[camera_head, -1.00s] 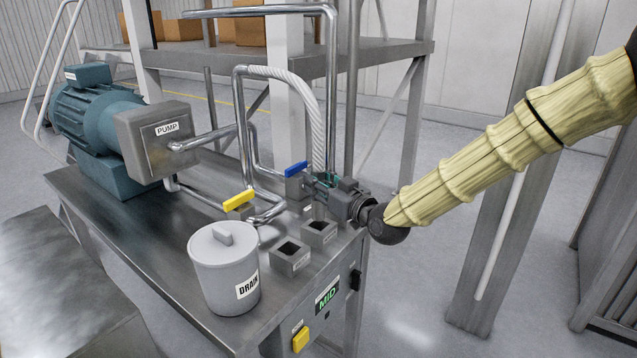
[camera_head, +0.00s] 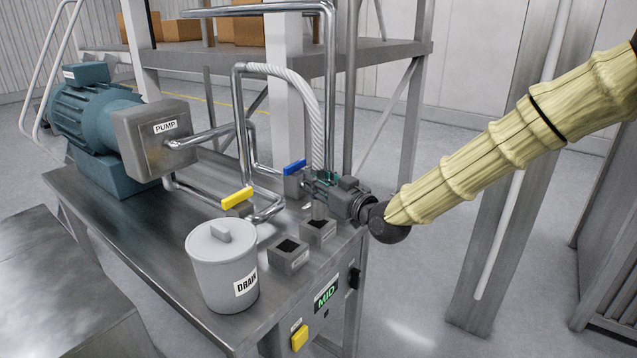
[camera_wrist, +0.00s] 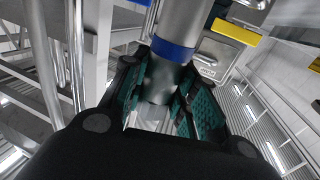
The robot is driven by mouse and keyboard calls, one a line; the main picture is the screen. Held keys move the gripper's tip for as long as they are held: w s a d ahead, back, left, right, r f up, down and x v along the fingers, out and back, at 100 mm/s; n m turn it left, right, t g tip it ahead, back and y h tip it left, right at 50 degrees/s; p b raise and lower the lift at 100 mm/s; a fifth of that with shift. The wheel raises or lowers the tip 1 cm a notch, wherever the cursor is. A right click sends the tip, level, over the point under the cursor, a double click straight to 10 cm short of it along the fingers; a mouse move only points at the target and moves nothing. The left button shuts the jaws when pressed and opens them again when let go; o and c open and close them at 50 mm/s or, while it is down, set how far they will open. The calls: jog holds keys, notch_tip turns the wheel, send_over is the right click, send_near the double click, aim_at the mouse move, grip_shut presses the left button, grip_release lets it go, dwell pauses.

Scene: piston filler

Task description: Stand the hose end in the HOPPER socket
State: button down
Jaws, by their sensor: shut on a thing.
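My gripper (camera_head: 336,194) is shut on the hose end, above the far right part of the steel table. In the wrist view the hose end (camera_wrist: 170,85) is a metal tube with a blue band, between teal finger pads. The white ribbed hose (camera_head: 318,125) rises from it and arches to a pipe. Below my gripper a short metal length points down, near the farther square socket block (camera_head: 318,234). A nearer block (camera_head: 289,256) has a dark, empty opening. I cannot read which is HOPPER, or tell whether the tip is in a socket.
A grey DRAIN pot (camera_head: 222,270) stands in front of the blocks. A yellow valve handle (camera_head: 237,197) and a blue valve handle (camera_head: 295,167) sit on pipes close by. The pump (camera_head: 154,138) is at the left. A shelf rack stands behind.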

aim_at(322, 203)
jog(key=shift+f+b, duration=0.95)
jog(key=shift+f, duration=0.2)
jog(key=shift+f+b, duration=0.45)
jog(key=shift+f, duration=0.15)
jog(key=shift+f+b, duration=0.8)
jog(key=shift+f, duration=0.1)
jog(key=c, duration=1)
grip_release()
jog(key=shift+c, duration=0.2)
